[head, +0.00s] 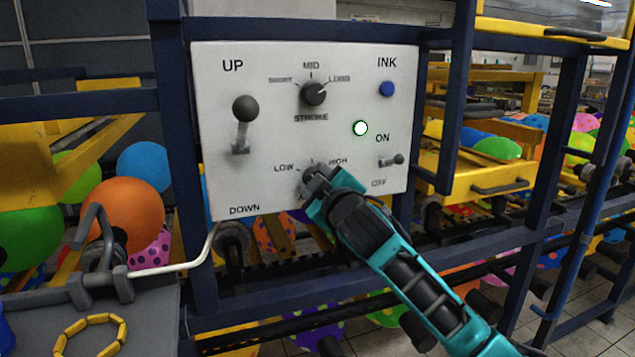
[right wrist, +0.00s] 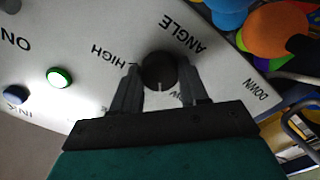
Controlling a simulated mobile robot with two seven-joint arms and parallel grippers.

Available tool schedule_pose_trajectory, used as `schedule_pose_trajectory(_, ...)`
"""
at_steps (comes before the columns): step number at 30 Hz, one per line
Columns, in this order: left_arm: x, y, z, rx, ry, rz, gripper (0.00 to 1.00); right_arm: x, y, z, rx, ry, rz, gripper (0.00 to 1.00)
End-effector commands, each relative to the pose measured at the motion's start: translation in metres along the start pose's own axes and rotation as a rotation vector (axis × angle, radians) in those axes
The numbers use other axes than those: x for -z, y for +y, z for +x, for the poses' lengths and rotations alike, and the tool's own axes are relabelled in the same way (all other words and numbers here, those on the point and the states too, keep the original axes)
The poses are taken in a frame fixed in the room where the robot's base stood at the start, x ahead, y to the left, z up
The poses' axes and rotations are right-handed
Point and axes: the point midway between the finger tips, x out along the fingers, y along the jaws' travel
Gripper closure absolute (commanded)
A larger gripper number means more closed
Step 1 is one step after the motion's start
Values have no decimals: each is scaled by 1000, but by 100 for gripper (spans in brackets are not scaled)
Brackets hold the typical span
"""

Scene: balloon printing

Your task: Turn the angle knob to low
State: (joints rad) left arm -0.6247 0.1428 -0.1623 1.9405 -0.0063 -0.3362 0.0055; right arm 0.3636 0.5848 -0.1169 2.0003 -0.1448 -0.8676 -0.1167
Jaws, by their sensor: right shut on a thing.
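The angle knob (right wrist: 158,69) is a round dark knob on the white control panel (head: 268,75), between the LOW and HIGH labels. In the right wrist view its pale pointer line faces down the picture, between the HIGH label on the left and the partly hidden LOW label on the right. My right gripper (head: 319,176) is shut on the knob, with one finger on each side of it, as the right wrist view (right wrist: 160,86) also shows. In the head view the gripper covers most of the knob. My left gripper is not in view.
The panel also carries an UP/DOWN lever (head: 245,109), a stroke knob (head: 314,93), a blue ink button (head: 387,89), a lit green-rimmed white button (head: 361,128) and an ON/OFF switch (head: 393,160). Blue frame bars surround the panel. A grey table (head: 150,315) stands at lower left.

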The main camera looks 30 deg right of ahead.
Motion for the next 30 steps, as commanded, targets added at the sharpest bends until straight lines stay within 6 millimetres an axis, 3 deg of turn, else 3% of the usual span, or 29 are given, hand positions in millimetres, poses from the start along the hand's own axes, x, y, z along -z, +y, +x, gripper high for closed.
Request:
schedule_pose_trajectory(15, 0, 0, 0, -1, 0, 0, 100, -1, 0, 0, 1, -2, -374, 87)
schedule_pose_trajectory(30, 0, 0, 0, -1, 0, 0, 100, -1, -1, 0, 2, -2, -461, 87)
